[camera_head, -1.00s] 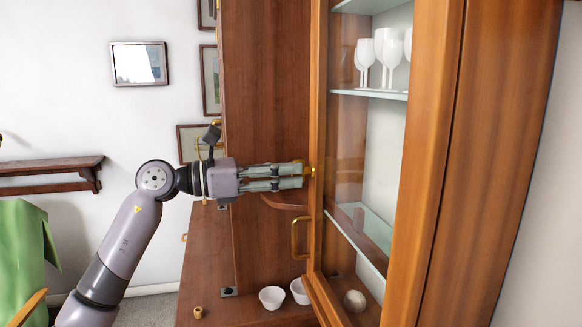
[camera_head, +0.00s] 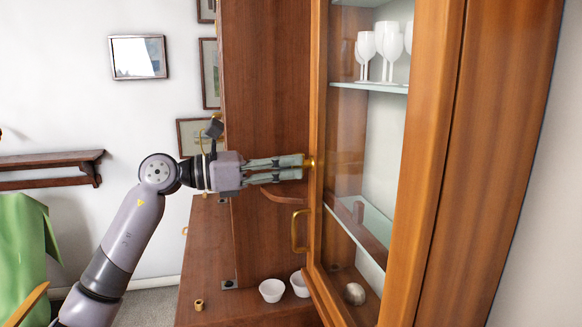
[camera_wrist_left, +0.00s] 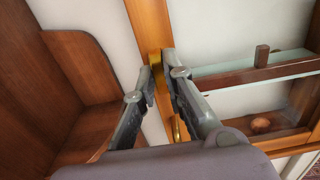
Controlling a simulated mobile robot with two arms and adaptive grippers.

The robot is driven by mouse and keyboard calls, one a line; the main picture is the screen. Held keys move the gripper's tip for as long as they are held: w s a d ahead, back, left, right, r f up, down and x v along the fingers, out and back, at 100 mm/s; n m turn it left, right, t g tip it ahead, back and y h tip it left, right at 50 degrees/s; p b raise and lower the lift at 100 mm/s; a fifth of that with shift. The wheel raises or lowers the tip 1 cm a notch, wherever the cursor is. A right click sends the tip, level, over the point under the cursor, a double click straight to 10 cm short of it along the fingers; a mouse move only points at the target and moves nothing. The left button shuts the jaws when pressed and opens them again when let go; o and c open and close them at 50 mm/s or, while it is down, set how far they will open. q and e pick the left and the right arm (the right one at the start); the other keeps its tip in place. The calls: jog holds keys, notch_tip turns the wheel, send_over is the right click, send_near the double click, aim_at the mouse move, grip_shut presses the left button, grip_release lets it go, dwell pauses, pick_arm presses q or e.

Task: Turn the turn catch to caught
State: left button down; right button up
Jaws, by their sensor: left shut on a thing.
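The turn catch (camera_head: 310,163) is a small brass piece on the wooden frame of the glazed cabinet door (camera_head: 317,120). My left gripper (camera_head: 303,167) reaches in from the left and its fingertips are at the catch, shut on it. In the left wrist view the brass catch (camera_wrist_left: 155,66) shows between the fingertips (camera_wrist_left: 158,76), against the orange wood frame. The fingers cover part of the catch, so its exact angle is hard to tell. My right gripper is not in view.
A brass handle (camera_head: 299,231) sits on the door frame below the catch. White glasses (camera_head: 382,48) stand on a glass shelf inside.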

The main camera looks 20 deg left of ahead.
pick_arm(q)
jog(key=m+b, duration=0.3)
jog(key=m, duration=0.1)
jog(key=shift+m+b, duration=0.3)
jog(key=shift+b, duration=0.1)
dwell(0.4)
